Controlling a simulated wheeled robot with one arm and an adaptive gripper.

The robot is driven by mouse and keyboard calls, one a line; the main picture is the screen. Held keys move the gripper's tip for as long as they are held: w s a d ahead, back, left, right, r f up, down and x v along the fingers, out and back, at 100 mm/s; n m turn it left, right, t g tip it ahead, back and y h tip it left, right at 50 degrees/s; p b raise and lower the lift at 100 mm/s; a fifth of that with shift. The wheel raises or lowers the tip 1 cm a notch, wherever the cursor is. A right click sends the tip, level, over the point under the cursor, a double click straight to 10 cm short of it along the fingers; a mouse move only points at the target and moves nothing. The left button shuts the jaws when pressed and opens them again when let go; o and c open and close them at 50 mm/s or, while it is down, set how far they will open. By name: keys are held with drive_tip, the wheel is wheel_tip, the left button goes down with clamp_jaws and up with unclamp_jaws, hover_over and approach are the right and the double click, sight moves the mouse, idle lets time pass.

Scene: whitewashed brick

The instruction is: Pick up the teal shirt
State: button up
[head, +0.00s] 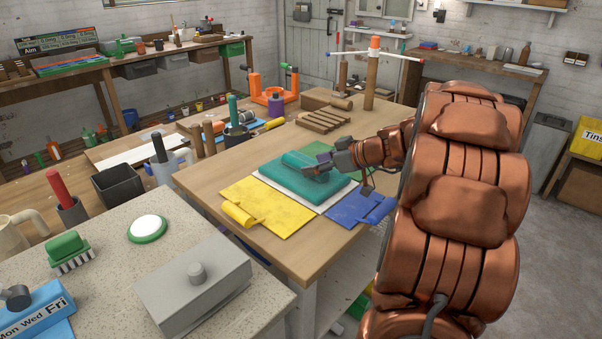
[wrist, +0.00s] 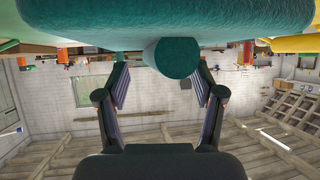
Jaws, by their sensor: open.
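The teal shirt (head: 285,179) lies folded on a white sheet (head: 322,204) on the wooden table, with a rolled part along its top. In the wrist view the teal shirt (wrist: 100,20) fills the upper edge, and its rounded teal end (wrist: 176,58) sticks out between the fingers. My gripper (head: 322,168) is over the right part of the shirt, low and close to it. In the wrist view my gripper (wrist: 160,75) is open, with one finger on each side of the rounded end. I cannot tell whether the fingers touch the cloth.
A yellow cloth (head: 262,205) lies in front of the shirt, a blue one (head: 352,208) to its right, and a green one (head: 315,149) behind. Wooden slats (head: 324,121) and an upright post stand farther back. A grey box (head: 195,283) sits on the near counter.

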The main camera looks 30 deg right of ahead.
drive_tip(key=shift+x, duration=1.2)
drive_tip(key=shift+c, duration=0.3)
clamp_jaws()
